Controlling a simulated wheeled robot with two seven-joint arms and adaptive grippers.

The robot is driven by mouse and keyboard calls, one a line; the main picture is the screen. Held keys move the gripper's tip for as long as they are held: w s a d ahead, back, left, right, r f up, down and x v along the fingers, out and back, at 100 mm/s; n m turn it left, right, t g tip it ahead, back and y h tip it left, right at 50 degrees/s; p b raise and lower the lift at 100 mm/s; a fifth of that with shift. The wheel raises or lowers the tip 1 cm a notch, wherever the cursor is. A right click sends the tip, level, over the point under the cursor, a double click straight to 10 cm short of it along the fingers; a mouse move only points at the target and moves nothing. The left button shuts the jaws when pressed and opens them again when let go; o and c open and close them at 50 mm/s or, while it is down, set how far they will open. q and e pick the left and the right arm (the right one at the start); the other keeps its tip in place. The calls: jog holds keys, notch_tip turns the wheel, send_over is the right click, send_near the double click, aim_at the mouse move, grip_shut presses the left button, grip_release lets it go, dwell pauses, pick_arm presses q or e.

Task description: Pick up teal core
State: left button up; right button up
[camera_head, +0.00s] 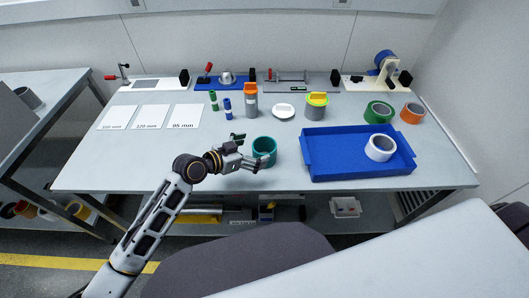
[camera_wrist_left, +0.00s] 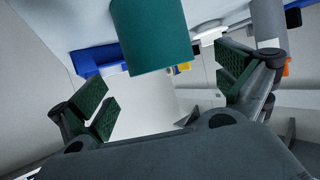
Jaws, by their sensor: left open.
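The teal core (camera_head: 264,152) is a short hollow cylinder standing upright on the grey table, left of the blue tray. In the left wrist view the teal core (camera_wrist_left: 152,38) is at the top centre, cut off by the frame edge. My left gripper (camera_head: 250,149) is beside the core on its left, with its green-padded fingers apart. In the left wrist view the open gripper (camera_wrist_left: 168,88) has nothing between its pads, and the core lies beyond them. Contact with the core cannot be told. My right gripper is not in view.
The blue tray (camera_head: 345,173) holds a white roll (camera_head: 380,148). Green (camera_head: 378,112) and orange (camera_head: 412,113) rolls stand behind it. An orange-topped grey cylinder (camera_head: 251,101) and small green and blue cylinders stand behind the core. Labelled white sheets (camera_head: 149,117) lie left; the table's front left is clear.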

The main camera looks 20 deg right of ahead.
aim_at(273, 144)
pick_arm(q)
jog(key=shift+w+d+f, duration=0.15)
jog(key=shift+d, duration=0.15)
jog(key=shift+x, duration=2.4)
jog(key=shift+f, duration=0.15)
jog(key=c, duration=1.1)
notch_tip(273, 144, up, 10)
jog(key=shift+p, duration=0.35)
